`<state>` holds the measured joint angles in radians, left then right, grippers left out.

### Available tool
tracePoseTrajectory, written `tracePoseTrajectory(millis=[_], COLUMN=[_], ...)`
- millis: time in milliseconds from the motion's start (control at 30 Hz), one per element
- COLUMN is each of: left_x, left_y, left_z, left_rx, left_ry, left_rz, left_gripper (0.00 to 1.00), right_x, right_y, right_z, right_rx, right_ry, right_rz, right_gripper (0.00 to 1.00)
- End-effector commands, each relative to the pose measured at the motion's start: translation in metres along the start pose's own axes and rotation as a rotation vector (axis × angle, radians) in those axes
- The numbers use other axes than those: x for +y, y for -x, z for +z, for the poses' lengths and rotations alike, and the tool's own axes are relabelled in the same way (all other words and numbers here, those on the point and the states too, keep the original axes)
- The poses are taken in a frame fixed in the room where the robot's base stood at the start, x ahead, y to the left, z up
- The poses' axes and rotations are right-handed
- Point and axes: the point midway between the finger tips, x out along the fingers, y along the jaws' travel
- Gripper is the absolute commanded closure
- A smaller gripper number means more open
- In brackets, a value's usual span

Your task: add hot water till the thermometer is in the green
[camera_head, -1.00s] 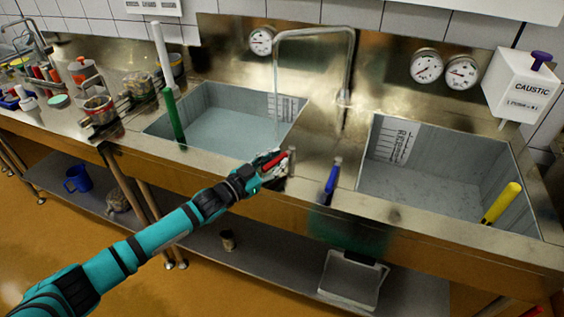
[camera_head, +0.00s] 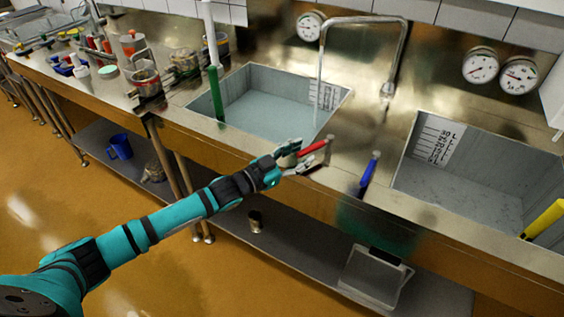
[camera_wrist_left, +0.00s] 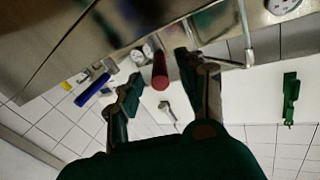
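My left gripper (camera_head: 299,157) is open at the front rim of the left sink (camera_head: 190,112). Its fingers lie on either side of the outer end of the red tap handle (camera_head: 314,147). In the left wrist view the red handle (camera_wrist_left: 160,72) shows between the spread fingers (camera_wrist_left: 160,84), with gaps beside it. A thin water stream (camera_head: 318,90) falls from the spout (camera_head: 365,20) into the left sink, where pale water (camera_head: 265,112) stands. A round dial (camera_head: 310,26) hangs on the wall behind it; its needle and colours are too small to read. My right gripper is out of view.
A blue handle (camera_head: 369,172) sits on the rim right of the red one. A green-handled stick (camera_head: 215,92) stands in the left sink. The right sink (camera_head: 465,185) holds a yellow handle (camera_head: 543,219). Two more dials (camera_head: 480,66) (camera_head: 519,76) are on the wall.

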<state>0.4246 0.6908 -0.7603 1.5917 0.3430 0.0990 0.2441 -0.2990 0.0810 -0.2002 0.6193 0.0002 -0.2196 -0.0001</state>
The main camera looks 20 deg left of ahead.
Motion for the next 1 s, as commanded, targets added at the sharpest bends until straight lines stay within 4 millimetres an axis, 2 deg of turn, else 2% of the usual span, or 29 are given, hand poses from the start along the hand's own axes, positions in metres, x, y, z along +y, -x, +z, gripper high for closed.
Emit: tracePoseTrajectory(millis=[33,100,300,500,733,767,867,1000], left_x=[0.000,0.000,0.000,-0.001,-0.001,-0.001,0.004,0.035], left_y=[0.014,0.029,0.062,0.074,0.075,0.075,0.074,0.072], left_z=[0.002,0.001,0.001,-0.001,-0.002,-0.001,-0.001,0.000], left_rx=[-0.004,-0.002,-0.001,0.003,0.003,0.003,-0.002,-0.038], left_ry=[0.000,-0.001,0.000,-0.001,-0.001,-0.001,-0.021,-0.198], left_rz=[0.000,0.001,0.000,0.000,0.000,0.000,0.004,0.027], left_gripper=[0.60,0.60,0.60,0.60,0.60,0.61,0.74,0.93], right_x=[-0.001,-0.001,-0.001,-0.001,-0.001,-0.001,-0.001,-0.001], right_y=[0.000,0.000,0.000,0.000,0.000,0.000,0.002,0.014], right_z=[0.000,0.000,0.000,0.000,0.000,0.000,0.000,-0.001], right_rx=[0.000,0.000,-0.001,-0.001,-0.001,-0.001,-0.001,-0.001], right_ry=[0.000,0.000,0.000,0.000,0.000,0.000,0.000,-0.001], right_rz=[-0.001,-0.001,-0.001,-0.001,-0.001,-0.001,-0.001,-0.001], right_gripper=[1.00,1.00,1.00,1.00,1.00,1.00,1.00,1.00])
